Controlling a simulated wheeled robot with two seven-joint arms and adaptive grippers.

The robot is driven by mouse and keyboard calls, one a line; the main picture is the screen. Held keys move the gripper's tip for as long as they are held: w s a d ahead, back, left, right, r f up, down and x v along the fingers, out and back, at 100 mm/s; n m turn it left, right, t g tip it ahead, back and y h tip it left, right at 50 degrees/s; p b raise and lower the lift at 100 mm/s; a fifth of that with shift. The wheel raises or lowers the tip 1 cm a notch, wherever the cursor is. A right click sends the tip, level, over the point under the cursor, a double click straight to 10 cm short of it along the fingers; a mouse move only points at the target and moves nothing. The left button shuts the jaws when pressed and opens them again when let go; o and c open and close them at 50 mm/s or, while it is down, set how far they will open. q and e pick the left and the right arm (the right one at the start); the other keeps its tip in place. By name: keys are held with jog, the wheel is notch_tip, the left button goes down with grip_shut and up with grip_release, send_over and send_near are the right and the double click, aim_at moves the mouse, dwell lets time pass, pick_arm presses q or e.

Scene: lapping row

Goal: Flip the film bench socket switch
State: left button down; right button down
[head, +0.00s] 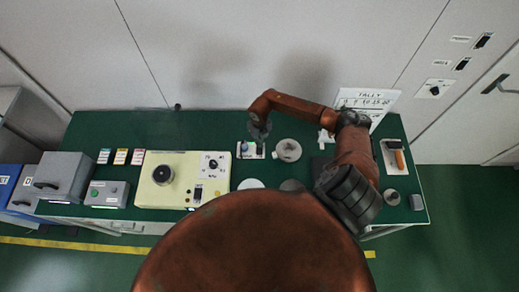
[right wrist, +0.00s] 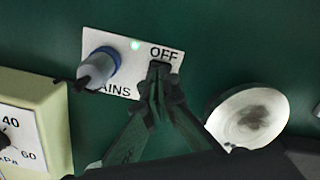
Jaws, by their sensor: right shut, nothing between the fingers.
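A white socket plate (right wrist: 130,62) lies on the green bench top, with "OFF" and part of the word "MAINS" readable. It carries a blue-ringed grey plug (right wrist: 98,66) at its left, a lit green lamp (right wrist: 135,45) and a dark switch (right wrist: 158,67) under "OFF". My right gripper (right wrist: 160,88) is shut and empty, its fingertips at the switch and covering part of it; I cannot tell whether they touch. In the head view the plate (head: 242,153) shows under my right gripper (head: 259,136). The switch's position is hidden. My left gripper is not in view.
A round pale dish (head: 288,150) stands just right of the plate. A cream control box (head: 146,195) with a dial stands to its left. A printed sheet (head: 380,98) stands behind my arm. Grey boxes (head: 62,172) are at the far left. The back-left bench top is clear.

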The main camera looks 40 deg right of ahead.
jog(key=shift+f+b, duration=0.65)
jog(key=shift+f, duration=0.2)
dwell(0.3)
jog(key=shift+r, duration=0.15)
jog(key=shift+r+p, duration=2.55)
jog(key=shift+r, duration=0.85)
